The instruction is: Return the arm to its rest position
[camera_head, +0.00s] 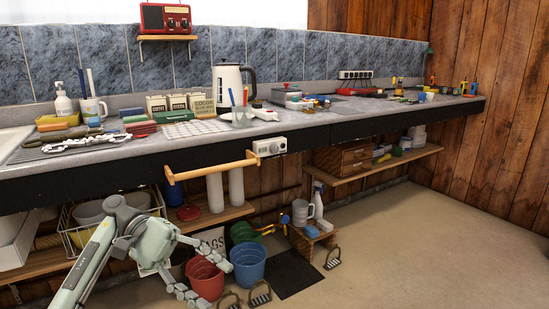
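My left arm comes in from the lower left, below the counter's front edge. Its gripper (215,284) points down and to the right, with its two jointed fingers spread apart. The gripper is open with nothing between the fingers. It appears in front of the red bucket (203,283) and partly covers it; I cannot tell whether it touches. My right gripper is not in view.
The counter (330,115) carries a kettle (231,85), a mug (91,108) and many small items. A wooden rail (212,168) sticks out from its front. A blue bucket (248,264) and wire basket (72,236) are nearby. Floor (400,250) at right is clear.

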